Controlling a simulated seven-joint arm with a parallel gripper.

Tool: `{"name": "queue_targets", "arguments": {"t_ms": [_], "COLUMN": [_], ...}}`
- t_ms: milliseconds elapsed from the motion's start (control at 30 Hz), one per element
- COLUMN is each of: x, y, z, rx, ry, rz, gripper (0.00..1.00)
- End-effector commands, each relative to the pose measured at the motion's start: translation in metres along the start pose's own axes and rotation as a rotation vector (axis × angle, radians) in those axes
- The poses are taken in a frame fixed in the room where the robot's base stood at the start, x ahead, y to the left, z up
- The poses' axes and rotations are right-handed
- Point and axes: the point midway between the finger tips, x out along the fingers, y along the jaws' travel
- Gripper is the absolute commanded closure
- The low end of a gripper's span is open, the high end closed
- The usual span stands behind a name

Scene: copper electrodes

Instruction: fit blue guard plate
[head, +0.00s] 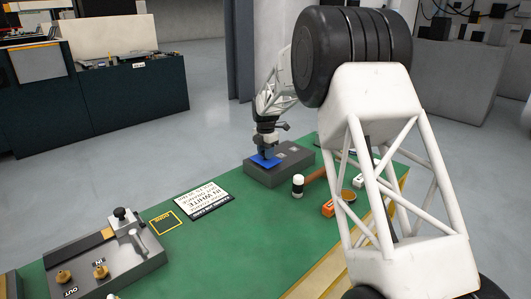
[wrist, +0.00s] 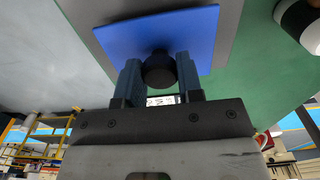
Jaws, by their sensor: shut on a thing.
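The blue guard plate (head: 262,161) is at the left part of the top of a dark grey block (head: 290,167) at the far end of the green table. In the wrist view the plate (wrist: 118,40) fills the upper middle, with a round black knob (wrist: 158,68) on it. My gripper (head: 267,151) points down over the plate. In the wrist view its two fingers (wrist: 158,82) stand on either side of the knob and are shut on it. I cannot tell whether the plate rests on the block or hangs just above it.
A white printed card (head: 205,199) and a yellow-framed label (head: 166,222) lie nearer. A grey fixture (head: 130,258) with brass knobs stands at front left.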

Motion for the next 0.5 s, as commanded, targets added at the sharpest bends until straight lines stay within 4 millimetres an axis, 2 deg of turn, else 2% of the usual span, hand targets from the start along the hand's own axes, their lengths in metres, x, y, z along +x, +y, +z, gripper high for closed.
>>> {"name": "queue_targets", "arguments": {"t_ms": [500], "x": [0.0070], "y": [0.0001], "z": [0.0001], "rx": [0.000], "ry": [0.000], "rz": [0.000], "gripper": [0.91]}}
